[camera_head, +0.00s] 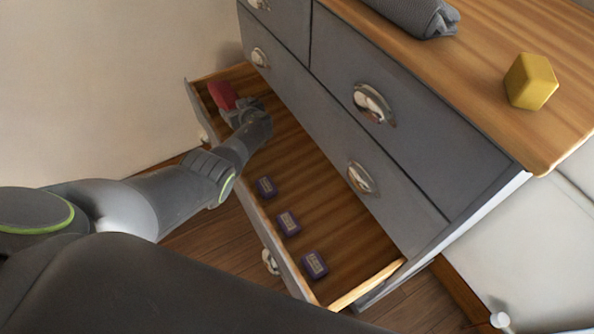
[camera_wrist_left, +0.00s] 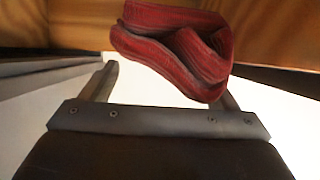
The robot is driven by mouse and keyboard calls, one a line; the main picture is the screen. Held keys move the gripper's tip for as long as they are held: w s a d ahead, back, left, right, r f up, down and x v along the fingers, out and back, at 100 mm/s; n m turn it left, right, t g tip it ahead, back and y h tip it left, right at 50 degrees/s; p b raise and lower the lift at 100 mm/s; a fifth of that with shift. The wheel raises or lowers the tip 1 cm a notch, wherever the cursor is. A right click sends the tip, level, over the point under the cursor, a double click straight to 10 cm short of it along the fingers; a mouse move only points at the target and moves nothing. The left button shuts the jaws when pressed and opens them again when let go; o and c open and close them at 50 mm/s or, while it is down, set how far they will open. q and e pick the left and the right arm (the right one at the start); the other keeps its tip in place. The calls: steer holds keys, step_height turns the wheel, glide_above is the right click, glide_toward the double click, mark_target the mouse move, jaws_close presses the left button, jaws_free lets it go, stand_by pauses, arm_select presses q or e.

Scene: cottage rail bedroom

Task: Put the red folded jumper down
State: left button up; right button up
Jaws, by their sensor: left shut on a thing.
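The red folded jumper (camera_head: 222,95) is at the far left end of the open drawer (camera_head: 335,237) in the head view. My left gripper (camera_head: 238,105) reaches into that end of the drawer and is shut on the jumper. In the left wrist view the jumper (camera_wrist_left: 175,45) fills the space at the fingertips (camera_wrist_left: 165,85) and hides part of the right finger. I cannot tell whether the jumper touches the drawer floor. My right gripper does not show.
Several small purple boxes (camera_head: 289,222) sit in the near part of the drawer. The grey dresser (camera_head: 400,150) stands above it, with a yellow block (camera_head: 530,81) and a grey rolled cloth (camera_head: 408,17) on top. The drawer's middle floor is clear.

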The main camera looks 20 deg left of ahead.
arm_select(q)
steer(key=shift+s+a+f, duration=0.1)
steer(key=shift+a+f, duration=0.2)
steer(key=shift+f, duration=0.4)
steer(key=shift+f+b, duration=4.7)
steer(key=shift+f, duration=0.35)
steer(key=shift+s+r, duration=0.1)
steer(key=shift+f+b, duration=0.55)
steer(key=shift+f, duration=0.1)
steer(key=o, duration=1)
